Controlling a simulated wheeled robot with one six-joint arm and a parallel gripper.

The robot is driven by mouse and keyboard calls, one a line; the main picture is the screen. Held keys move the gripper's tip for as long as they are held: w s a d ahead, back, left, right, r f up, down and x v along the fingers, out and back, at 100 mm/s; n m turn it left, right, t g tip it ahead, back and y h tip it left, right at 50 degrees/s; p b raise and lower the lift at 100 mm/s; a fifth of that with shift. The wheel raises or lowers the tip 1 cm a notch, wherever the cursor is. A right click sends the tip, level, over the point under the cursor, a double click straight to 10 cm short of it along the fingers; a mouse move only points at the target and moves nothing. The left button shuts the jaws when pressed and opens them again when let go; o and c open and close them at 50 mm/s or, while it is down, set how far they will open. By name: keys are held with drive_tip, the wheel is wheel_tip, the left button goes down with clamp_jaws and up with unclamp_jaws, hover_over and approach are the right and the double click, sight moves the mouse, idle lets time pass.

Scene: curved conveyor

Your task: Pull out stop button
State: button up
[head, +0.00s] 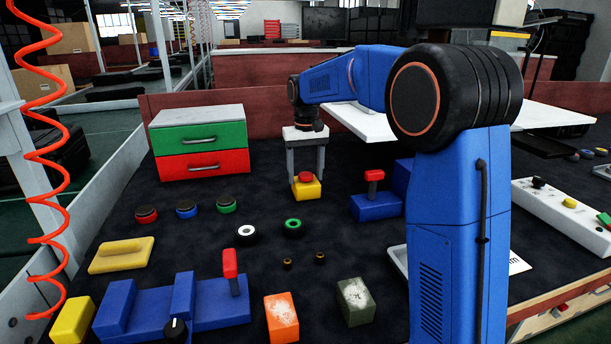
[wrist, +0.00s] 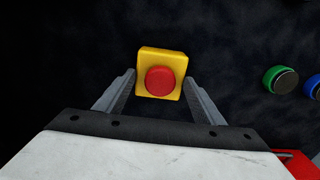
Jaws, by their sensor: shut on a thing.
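The stop button is a red round knob (head: 306,177) on a yellow box (head: 307,190), standing on the dark tabletop near the middle of the head view. In the wrist view the red knob (wrist: 160,79) sits on the yellow box (wrist: 161,53) at upper centre. My gripper (head: 306,175) points straight down over it. Its two grey fingers stand at opposite sides of the yellow box, shut on the stop button. In the wrist view the fingertips of my gripper (wrist: 159,82) flank the box. The exact contact points are hard to see.
A cabinet with green and red drawers (head: 201,145) stands left of my gripper. A blue block with a red lever (head: 375,203) is close on the right. Round buttons (head: 186,209) and rings (head: 292,226) lie in front and left. Clear dark tabletop surrounds the yellow box.

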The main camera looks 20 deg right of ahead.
drive_tip(key=shift+r, duration=0.55)
drive_tip(key=shift+r, duration=0.15)
drive_tip(key=c, duration=0.7)
drive_tip(key=shift+o, duration=0.3)
drive_tip(key=shift+s+r, duration=0.1)
drive_tip(key=shift+r, duration=0.05)
drive_tip(key=o, duration=2.2)
drive_tip(key=shift+r, duration=0.1)
